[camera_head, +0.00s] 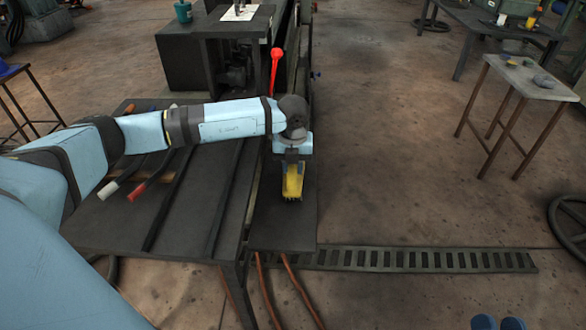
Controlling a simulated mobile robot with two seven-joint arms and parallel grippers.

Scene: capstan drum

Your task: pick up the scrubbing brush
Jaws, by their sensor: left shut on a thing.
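My left arm reaches in from the left across the dark metal bench (283,228). My left gripper (292,168) points down over the bench's right part and is shut on the yellow scrubbing brush (292,188). The brush has a dark lower edge that looks like bristles. The gripper hides the brush's upper part. I cannot tell whether the brush touches the bench top or is just above it. My right gripper is not in view.
Rods with white (108,190) and red (137,191) ends lie on the bench left of the brush. A red upright lever (275,67) stands behind my wrist. A small side table (535,80) stands at right. The floor (400,180) between is mostly clear.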

